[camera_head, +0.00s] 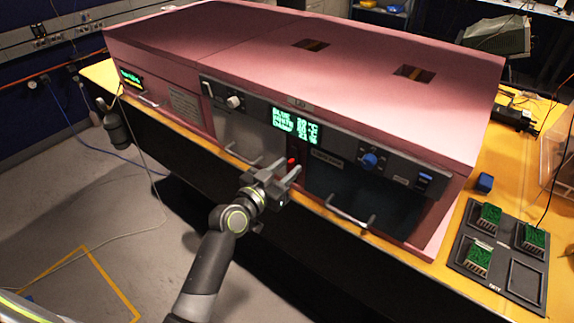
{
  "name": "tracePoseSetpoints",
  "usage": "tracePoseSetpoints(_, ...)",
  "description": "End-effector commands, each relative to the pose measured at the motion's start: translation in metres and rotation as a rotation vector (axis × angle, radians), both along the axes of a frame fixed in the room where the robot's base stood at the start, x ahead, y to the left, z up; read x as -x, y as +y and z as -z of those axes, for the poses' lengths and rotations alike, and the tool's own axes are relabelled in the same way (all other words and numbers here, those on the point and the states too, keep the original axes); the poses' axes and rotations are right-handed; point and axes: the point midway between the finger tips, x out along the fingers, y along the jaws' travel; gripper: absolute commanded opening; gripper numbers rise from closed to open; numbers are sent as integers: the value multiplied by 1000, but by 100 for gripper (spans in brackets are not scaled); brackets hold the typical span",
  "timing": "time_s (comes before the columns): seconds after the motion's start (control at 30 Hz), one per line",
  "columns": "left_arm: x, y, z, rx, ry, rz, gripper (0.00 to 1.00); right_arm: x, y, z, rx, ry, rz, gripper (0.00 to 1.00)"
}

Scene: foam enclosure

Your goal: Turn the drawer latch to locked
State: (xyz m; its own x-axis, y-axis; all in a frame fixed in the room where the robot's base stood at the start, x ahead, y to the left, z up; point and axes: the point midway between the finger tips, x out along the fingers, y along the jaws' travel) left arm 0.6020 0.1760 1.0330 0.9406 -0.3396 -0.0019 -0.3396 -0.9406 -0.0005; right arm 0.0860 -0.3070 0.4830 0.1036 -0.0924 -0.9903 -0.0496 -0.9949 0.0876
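A pink foam enclosure (240,40) stands on the bench, with a dark grey control panel across its front. A small red piece (291,161) shows on a dark upright strip below the green display; it looks like the drawer latch, but its exact angle is too small to tell. My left gripper (291,165) is in front of this strip. Its two fingers are apart and point at the panel, one on each side of the red piece as seen here. I cannot tell whether they touch it. My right gripper is not in view.
Two bar handles, a left one (243,158) and a right one (350,216), stick out of the front. A blue knob (369,160) is on the panel's right. A dark tray (463,262) with green circuit boards and a blue block (485,182) lie on the bench at right.

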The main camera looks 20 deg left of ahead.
Motion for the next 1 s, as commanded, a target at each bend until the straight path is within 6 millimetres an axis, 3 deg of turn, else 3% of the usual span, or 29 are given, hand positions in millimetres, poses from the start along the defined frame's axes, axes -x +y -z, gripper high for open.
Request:
tracePoseSetpoints(0.37,-6,-2,0,1,0,0,33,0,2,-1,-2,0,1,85)
tracePoseSetpoints(0.63,-6,-2,0,1,0,0,1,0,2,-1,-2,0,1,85)
tracePoseSetpoints(1.0,-6,-2,0,34,11,0,0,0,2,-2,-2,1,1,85)
